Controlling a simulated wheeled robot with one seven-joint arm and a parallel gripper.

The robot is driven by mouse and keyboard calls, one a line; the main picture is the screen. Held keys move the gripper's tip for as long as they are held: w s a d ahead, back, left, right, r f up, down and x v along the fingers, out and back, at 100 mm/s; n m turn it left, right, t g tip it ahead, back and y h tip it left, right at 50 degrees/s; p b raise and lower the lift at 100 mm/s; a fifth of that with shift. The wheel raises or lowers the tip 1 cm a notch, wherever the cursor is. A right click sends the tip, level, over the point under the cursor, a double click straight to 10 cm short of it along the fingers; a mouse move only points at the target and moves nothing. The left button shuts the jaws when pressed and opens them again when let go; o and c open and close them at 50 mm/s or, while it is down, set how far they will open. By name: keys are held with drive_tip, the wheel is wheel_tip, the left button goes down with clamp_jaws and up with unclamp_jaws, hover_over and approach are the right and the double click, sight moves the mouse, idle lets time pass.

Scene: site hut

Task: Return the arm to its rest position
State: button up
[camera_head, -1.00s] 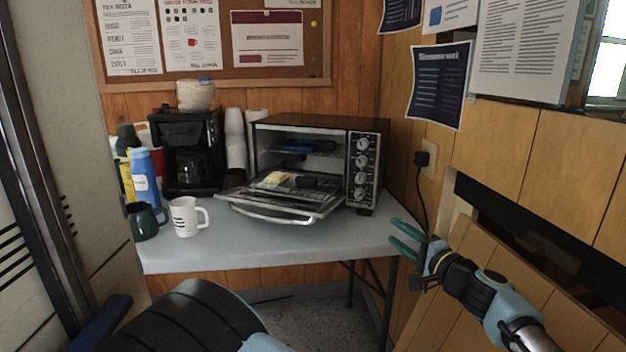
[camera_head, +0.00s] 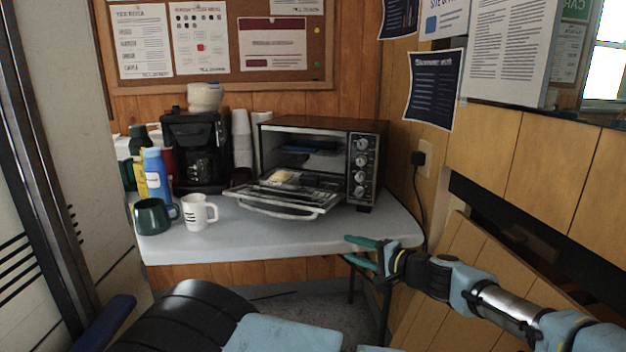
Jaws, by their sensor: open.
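My gripper (camera_head: 352,252) is open and empty, its two green fingers pointing left at the front right edge of the grey table (camera_head: 250,235). Whether the fingers touch the table edge cannot be told. My arm stretches from the gripper to the lower right of the picture. The toaster oven (camera_head: 318,160) stands on the table behind and left of the gripper, with its door (camera_head: 280,205) down. A pale yellow item (camera_head: 283,176) and a dark item lie in the oven's opening.
A green mug (camera_head: 152,217), a white mug (camera_head: 196,213), a blue bottle (camera_head: 156,174) and a coffee maker (camera_head: 195,150) stand on the left of the table. A black cord (camera_head: 417,195) hangs on the right wall. The table's front right is bare.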

drive_tip(key=s+a+f+n+g+h+p, duration=0.1)
drive_tip(key=s+a+f+n+g+p, duration=0.15)
drive_tip(key=s+a+g, duration=0.45)
drive_tip(key=s+a+f+n+g+h+p, duration=0.1)
drive_tip(key=s+a+f+n+g+h, duration=0.2)
drive_tip(key=a, duration=0.5)
drive_tip(key=s+a+r+n+h+p, duration=0.1)
drive_tip(key=s+r+h+p, duration=0.1)
drive_tip(key=r, duration=0.8)
drive_tip(key=s+r+n+h+p, duration=0.1)
drive_tip(key=r+h, duration=0.3)
drive_tip(key=r, duration=0.7)
drive_tip(key=shift+s+a+r+n+h+p, duration=0.2)
drive_tip(key=shift+s+a+n+h+p, duration=0.15)
drive_tip(key=shift+n+p, duration=0.4)
